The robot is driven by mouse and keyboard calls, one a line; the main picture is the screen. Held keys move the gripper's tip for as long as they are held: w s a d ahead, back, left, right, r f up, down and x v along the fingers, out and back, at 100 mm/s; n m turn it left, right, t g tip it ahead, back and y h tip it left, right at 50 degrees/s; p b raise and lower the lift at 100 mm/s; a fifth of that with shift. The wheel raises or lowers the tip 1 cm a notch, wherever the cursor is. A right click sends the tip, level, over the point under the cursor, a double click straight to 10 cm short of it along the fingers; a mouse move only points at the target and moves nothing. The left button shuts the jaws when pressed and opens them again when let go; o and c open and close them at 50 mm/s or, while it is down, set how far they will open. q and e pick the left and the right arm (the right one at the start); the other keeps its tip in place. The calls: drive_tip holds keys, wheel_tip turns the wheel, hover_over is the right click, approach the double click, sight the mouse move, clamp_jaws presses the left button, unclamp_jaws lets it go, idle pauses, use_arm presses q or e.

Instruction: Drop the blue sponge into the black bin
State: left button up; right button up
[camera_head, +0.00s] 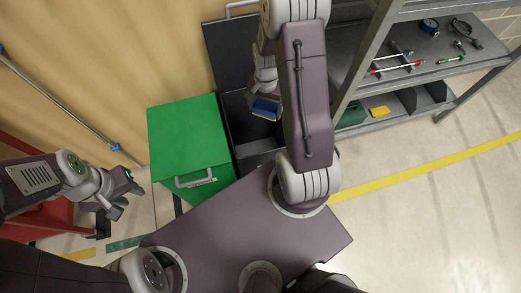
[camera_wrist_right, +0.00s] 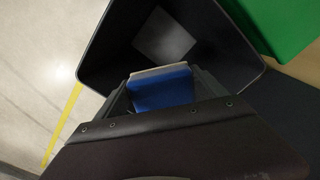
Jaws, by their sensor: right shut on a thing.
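The blue sponge (camera_head: 265,109) is held in my right gripper (camera_head: 264,101), which is shut on it. In the right wrist view the sponge (camera_wrist_right: 160,89) shows blue with a pale edge between the fingers. The black bin (camera_head: 238,133) stands open, and the sponge is above its opening. The wrist view looks down into the bin (camera_wrist_right: 205,50), where a grey patch shows on the bottom. My right arm hides part of the bin in the head view. My left gripper (camera_head: 121,203) is empty, with its fingers apart, at the left.
A green bin (camera_head: 185,130) with a shut lid and grey handle stands left of the black bin. The black bin's raised lid (camera_head: 228,52) is behind it. A grey shelf (camera_head: 400,65) with tools stands at the right. The floor at right is clear.

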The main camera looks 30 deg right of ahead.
drive_tip(key=o, duration=1.3)
drive_tip(key=shift+c, duration=0.2)
wheel_tip(320, 180, up, 9)
drive_tip(key=p, duration=0.3)
drive_tip(key=shift+r+p, duration=0.1)
drive_tip(key=shift+p, duration=0.3)
drive_tip(key=shift+a, duration=0.1)
